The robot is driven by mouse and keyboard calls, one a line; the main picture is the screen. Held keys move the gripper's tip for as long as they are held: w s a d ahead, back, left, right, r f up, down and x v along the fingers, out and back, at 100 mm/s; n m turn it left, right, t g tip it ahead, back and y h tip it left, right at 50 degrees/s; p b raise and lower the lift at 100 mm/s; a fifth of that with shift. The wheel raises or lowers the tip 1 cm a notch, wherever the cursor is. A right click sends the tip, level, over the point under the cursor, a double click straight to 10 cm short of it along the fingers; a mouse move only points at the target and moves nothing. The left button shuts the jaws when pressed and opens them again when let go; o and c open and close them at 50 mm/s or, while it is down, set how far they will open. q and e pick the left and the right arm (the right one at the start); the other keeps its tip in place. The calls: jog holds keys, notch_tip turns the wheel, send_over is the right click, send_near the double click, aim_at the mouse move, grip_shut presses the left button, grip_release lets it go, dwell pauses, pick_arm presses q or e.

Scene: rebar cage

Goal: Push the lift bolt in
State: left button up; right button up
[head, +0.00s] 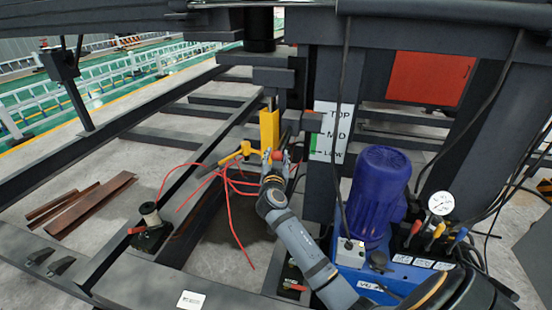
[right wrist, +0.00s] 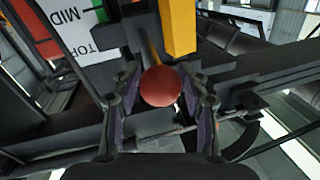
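The lift bolt shows as a round red knob (right wrist: 160,86) on a yellow rod, close in front of my right wrist camera. In the head view its red end (head: 278,155) sits at the foot of a yellow upright (head: 269,129). My right gripper (head: 274,162) is at the knob. In the right wrist view the two fingers (right wrist: 162,106) stand apart on either side of the knob, and a narrow gap seems to show on both sides. How far the bolt is in cannot be told. My left gripper is not in view.
A TOP/MID/LOW scale plate (head: 330,131) is on the post right of the knob. A yellow T-handle (head: 238,153) and loose red cords (head: 229,195) lie left of my gripper. A blue pump motor (head: 374,195) with a gauge (head: 441,204) stands right of my arm. Dark beams surround the area.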

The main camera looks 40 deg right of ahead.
jog(key=shift+o, duration=1.2)
jog(key=shift+f, duration=0.1)
jog(key=shift+s+a, duration=0.1)
jog(key=v, duration=1.1)
jog(key=shift+s+a, duration=0.25)
